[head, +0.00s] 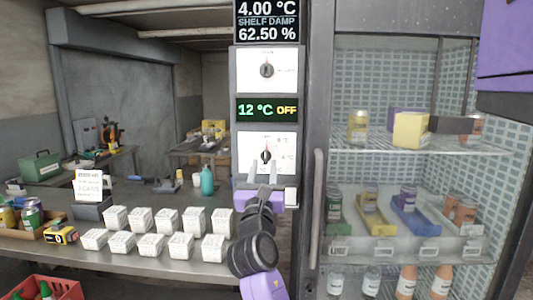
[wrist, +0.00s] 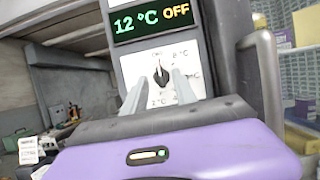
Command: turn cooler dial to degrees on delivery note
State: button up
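The lower cooler dial (head: 266,156) is a dark knob on a white plate on the grey post. It also shows in the wrist view (wrist: 161,76), pointing roughly up, with printed degree marks around it that are mostly too blurred to read. The display (head: 267,110) above it reads 12 °C OFF. My gripper (head: 262,178) is just below the dial. In the wrist view its two fingers (wrist: 158,92) are apart and empty, reaching toward the knob's two sides; I cannot tell whether they touch it. A white note (head: 89,185) stands on the bench; its small text is unreadable.
A second dial (head: 267,70) sits higher on the post, under a display (head: 267,20) reading 4.00 °C and 62.50 %. A glass-fronted cooler with a vertical handle (head: 318,205) is to the right. Several white boxes (head: 167,220) stand on the bench (head: 140,262) at left.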

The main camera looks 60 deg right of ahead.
aim_at(265, 155)
jog(key=p+x, duration=0.1)
jog(key=x, duration=0.6)
jog(key=shift+w, duration=0.1)
grip_shut()
